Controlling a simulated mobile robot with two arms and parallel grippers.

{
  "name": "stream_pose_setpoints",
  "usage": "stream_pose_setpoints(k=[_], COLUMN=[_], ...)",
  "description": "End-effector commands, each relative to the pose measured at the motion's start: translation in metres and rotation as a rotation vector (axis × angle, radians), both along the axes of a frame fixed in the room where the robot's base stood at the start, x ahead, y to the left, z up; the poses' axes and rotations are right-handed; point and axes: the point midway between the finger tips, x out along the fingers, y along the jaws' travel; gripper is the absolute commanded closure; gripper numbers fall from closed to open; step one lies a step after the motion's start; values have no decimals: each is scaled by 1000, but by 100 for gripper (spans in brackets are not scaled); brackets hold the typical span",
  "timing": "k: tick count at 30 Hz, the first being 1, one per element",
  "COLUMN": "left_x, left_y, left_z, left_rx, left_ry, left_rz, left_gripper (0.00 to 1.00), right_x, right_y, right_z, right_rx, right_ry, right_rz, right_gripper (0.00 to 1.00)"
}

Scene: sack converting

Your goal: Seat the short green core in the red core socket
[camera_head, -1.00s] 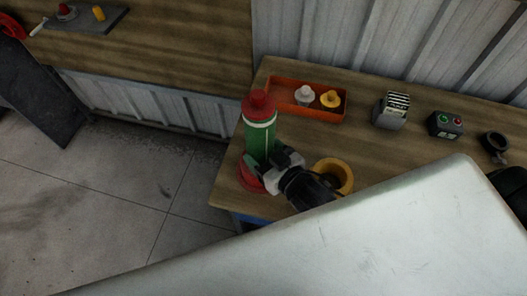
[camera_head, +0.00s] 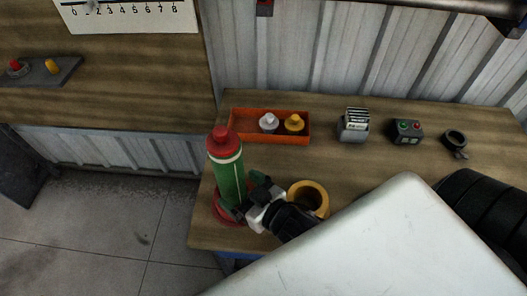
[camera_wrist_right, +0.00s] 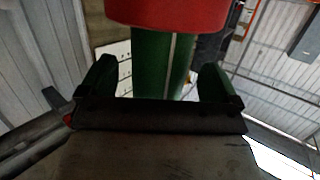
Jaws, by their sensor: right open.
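The short green core (camera_head: 231,184), with a red top (camera_head: 223,142) and a pale band, stands nearly upright at the table's left front. Its lower end is in or on the red core socket (camera_head: 225,214); how deep it sits is hidden. My right gripper (camera_head: 245,197) is open beside the lower part of the core, on its right. In the right wrist view, the core (camera_wrist_right: 157,60) shows between the two spread fingers (camera_wrist_right: 158,82), with a red part (camera_wrist_right: 168,12) across the top. Visible gaps separate core and fingers there. My left gripper is not in view.
A yellow ring-shaped socket (camera_head: 309,187) stands close to my right wrist. Behind are an orange tray (camera_head: 240,128) with a white and a yellow piece, a card box (camera_head: 354,126), a button box (camera_head: 407,131) and a black ring (camera_head: 456,138). The table's middle is clear.

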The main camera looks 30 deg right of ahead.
Motion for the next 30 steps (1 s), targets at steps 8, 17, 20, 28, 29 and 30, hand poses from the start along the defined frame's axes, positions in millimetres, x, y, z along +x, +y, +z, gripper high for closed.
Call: stream_pose_setpoints(k=[8,17,20,28,29,30], left_x=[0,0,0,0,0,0], left_y=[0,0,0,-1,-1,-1], left_z=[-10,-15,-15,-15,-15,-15], left_rx=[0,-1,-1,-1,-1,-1], left_ry=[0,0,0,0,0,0], left_rz=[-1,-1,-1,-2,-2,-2], left_gripper=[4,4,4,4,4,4], right_x=[-55,-87,-90,-91,-91,-91], right_y=[-19,-30,-31,-31,-31,-31], right_z=[9,18,20,20,20,20], right_rx=[-1,-1,-1,-1,-1,-1], right_ry=[6,2,0,0,0,0], right_rz=[0,0,0,0,0,0], right_gripper=[8,8,8,8,8,8])
